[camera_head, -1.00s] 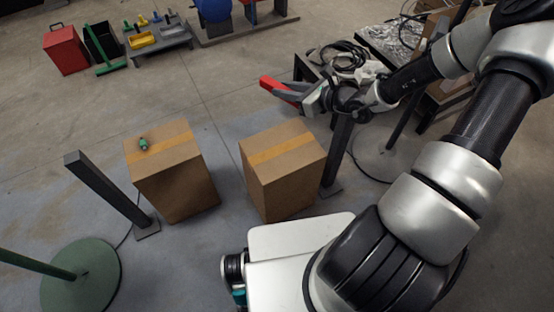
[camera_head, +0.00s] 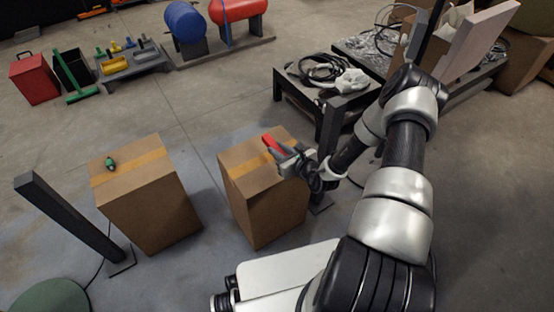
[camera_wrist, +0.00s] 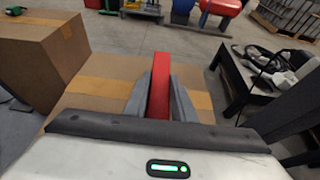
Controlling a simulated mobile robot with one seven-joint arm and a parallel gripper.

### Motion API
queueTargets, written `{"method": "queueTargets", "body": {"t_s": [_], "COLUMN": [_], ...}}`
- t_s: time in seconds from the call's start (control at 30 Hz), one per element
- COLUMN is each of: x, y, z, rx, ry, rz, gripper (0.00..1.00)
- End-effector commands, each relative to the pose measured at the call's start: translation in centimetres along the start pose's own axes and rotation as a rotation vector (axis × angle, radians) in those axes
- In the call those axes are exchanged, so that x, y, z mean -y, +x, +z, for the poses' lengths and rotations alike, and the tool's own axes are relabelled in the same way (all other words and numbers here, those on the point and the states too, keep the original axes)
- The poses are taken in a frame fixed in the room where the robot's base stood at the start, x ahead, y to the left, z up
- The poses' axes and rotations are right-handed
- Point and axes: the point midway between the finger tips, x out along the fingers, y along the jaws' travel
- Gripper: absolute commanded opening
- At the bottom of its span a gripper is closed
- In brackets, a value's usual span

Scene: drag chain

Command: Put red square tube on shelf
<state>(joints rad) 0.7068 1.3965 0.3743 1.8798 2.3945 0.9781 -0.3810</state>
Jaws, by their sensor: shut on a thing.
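The red square tube (camera_head: 268,141) is held in my gripper (camera_head: 277,150), pointing up and left in the head view. It also shows upright between the grey fingers in the wrist view (camera_wrist: 160,82). My gripper is shut on the tube and shows in front of the top of the right cardboard box (camera_head: 246,172). I cannot tell its height above the box. The low grey rack (camera_head: 127,66) with yellow bins and small coloured items stands at the far left. I cannot tell which thing is the shelf.
A second cardboard box (camera_head: 150,205) with a small green object (camera_head: 110,163) stands to the left. A dark post (camera_head: 65,215) rises at the left. A black table (camera_head: 300,97) with coiled cable stands behind my arm. Blue and red tanks are at the back. Floor between is clear.

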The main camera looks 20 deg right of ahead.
Motion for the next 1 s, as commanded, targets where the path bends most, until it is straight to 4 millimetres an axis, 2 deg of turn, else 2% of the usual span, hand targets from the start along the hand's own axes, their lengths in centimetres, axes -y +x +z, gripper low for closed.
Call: {"method": "queueTargets", "body": {"t_s": [0.3,0.7,0.73,0.83,1.0], "x": [0.0,0.0,0.0,0.0,0.0], "y": [1.5,1.6,1.6,1.6,1.6], "z": [-3.5,-3.9,-3.9,-3.8,-3.8], "rx": [0.0,0.001,0.0,0.0,0.0], "ry": [0.001,0.0,0.0,0.001,0.0], "rz": [-0.001,0.001,0.001,0.001,0.001], "gripper": [0.0,0.0,0.25,0.42,0.42]}}
